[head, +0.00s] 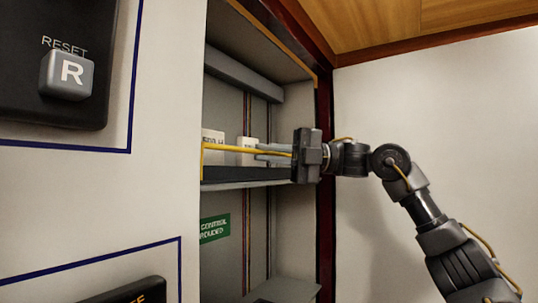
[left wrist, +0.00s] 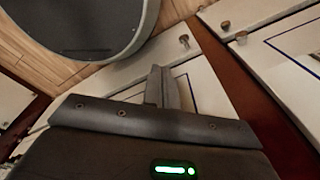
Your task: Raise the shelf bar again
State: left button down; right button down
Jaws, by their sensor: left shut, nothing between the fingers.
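In the head view, an open cabinet recess has a dark shelf ledge (head: 250,180) with a pale front edge. A thin yellow bar (head: 225,149) runs level just above it, in front of white blocks (head: 246,143). I cannot tell for sure which of these is the shelf bar. My right gripper (head: 259,151) reaches in from the right, its grey fingers pointing left at the right end of the yellow bar. Whether they grip it is unclear. My left gripper (left wrist: 162,72) shows only in the left wrist view, its fingers together and empty.
A grey beam (head: 243,74) crosses the upper recess. A green sign (head: 214,228) is below the shelf. A black panel with a grey RESET button (head: 68,76) is at the upper left. A dark red post bounds the recess on the right.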

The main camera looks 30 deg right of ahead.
jog(key=shift+s, duration=0.2)
jog(key=shift+w+a+m+h, duration=0.1)
jog(key=shift+w+m+h, duration=0.1)
jog(key=shift+m+h, duration=0.35)
jog(key=shift+w+m+h, duration=0.15)
jog(key=shift+m+h, duration=0.3)
jog(key=shift+m, duration=0.2)
jog(key=c, duration=1.9)
grip_release()
jog(key=shift+o, duration=0.5)
jog(key=shift+w+a+f, duration=0.1)
jog(key=shift+w+a, duration=0.3)
jog(key=shift+w, duration=0.2)
jog(key=shift+s+d, duration=0.25)
jog(key=v, duration=1)
jog(key=shift+w+d+r, duration=0.15)
jog(key=shift+w+r, duration=0.1)
